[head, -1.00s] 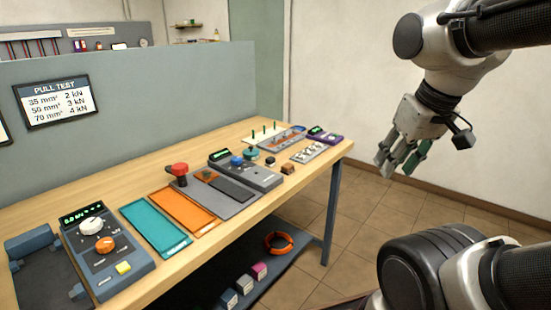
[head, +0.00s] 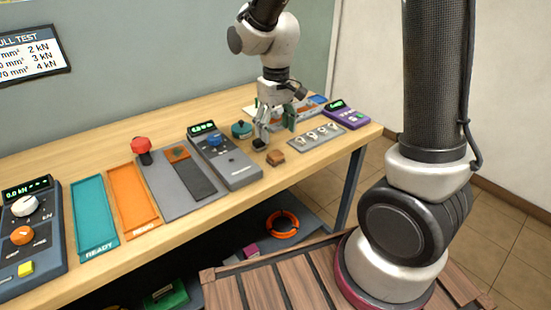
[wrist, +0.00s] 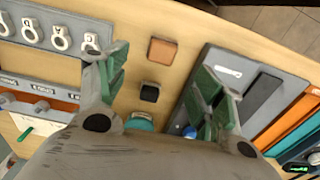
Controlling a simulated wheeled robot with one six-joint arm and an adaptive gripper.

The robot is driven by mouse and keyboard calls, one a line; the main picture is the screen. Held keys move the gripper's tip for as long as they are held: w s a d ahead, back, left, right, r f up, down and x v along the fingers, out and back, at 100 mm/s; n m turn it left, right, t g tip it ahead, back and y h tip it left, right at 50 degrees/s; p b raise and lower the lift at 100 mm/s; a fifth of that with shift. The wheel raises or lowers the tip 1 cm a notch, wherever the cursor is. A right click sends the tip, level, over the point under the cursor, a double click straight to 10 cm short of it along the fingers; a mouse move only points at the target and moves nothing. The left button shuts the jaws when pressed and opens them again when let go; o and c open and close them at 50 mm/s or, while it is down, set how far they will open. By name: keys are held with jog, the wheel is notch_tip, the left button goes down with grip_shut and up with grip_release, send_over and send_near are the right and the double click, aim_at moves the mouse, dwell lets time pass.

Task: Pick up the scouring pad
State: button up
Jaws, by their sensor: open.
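Two small square blocks lie side by side on the bench, and I cannot tell for sure which is the scouring pad. One is brown (head: 275,158) and nearer the front edge; it also shows in the wrist view (wrist: 162,51). The other is black (head: 259,145), just behind it, and also shows in the wrist view (wrist: 149,92). My gripper (head: 274,132) is open and empty, pointing down above the bench by the black block. In the wrist view its green-padded fingers (wrist: 162,82) stand apart, with both blocks seen between them, not touched.
A teal round knob (head: 241,130) stands behind the black block. A grey meter (head: 232,166) lies to the left, and a grey plate with rings (head: 316,137) to the right. A purple device (head: 346,115) is at the far right. The wooden bench front (head: 300,165) is clear.

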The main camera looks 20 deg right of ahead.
aim_at(276, 153)
notch_tip(276, 153, down, 8)
jog(key=shift+s+a+f, duration=0.1)
jog(key=c, duration=1)
